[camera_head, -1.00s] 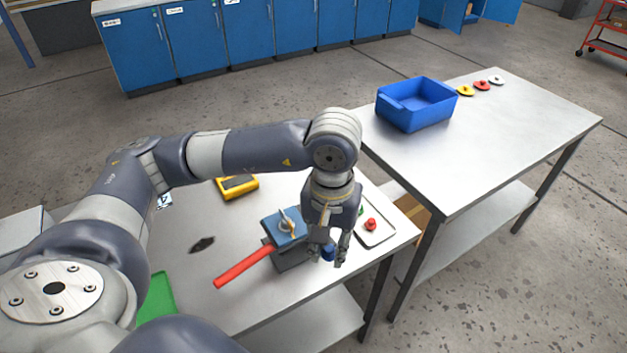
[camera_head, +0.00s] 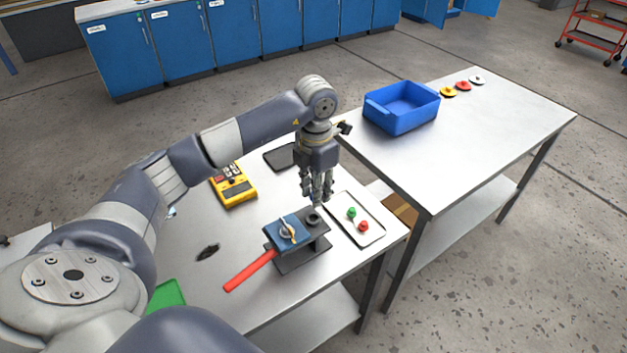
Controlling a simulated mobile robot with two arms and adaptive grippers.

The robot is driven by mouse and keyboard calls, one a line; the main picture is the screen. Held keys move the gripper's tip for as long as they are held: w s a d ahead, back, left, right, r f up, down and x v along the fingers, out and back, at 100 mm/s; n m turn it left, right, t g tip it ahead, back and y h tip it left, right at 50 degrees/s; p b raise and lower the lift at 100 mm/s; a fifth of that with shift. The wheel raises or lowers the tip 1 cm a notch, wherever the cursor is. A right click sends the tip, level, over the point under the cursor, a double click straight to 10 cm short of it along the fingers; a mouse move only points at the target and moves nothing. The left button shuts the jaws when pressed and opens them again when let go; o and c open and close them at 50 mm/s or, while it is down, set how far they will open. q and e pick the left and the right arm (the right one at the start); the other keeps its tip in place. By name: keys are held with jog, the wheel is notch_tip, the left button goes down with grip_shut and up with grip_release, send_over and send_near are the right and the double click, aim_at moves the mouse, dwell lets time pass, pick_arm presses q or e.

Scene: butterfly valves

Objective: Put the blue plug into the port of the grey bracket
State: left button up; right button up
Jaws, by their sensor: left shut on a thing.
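The grey bracket (camera_head: 316,244) stands near the front of the near table, with a blue valve body beside it. Its port (camera_head: 313,219) shows as a dark ring on top. My left gripper (camera_head: 317,201) points down just above and behind the port and is shut. The blue plug is hard to make out now; it showed at the fingertips a second ago, and the fingers hide what they hold. My right gripper is out of view.
A blue valve (camera_head: 284,229) with a red handle (camera_head: 250,271) lies left of the port. A tray (camera_head: 366,238) with a green and a red plug is on the right. A yellow device (camera_head: 234,186) lies behind. A blue bin (camera_head: 402,108) stands on the far table.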

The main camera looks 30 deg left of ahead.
pick_arm(q)
jog(key=shift+w+a+n, duration=0.15)
jog(key=shift+a+n, duration=0.25)
jog(key=shift+n, duration=0.5)
jog(key=shift+f+b, duration=0.3)
jog(key=shift+f, duration=0.3)
notch_tip(320, 180, down, 4)
jog(key=b, duration=0.2)
jog(key=shift+b, duration=0.35)
jog(key=shift+f, duration=0.35)
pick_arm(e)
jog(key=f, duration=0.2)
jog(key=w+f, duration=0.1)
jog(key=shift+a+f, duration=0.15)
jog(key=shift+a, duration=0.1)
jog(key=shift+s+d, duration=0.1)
pick_arm(q)
jog(key=shift+f+b, duration=0.15)
jog(key=shift+b, duration=0.25)
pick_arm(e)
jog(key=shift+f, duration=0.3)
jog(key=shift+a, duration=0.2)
pick_arm(q)
jog(key=shift+f, duration=0.25)
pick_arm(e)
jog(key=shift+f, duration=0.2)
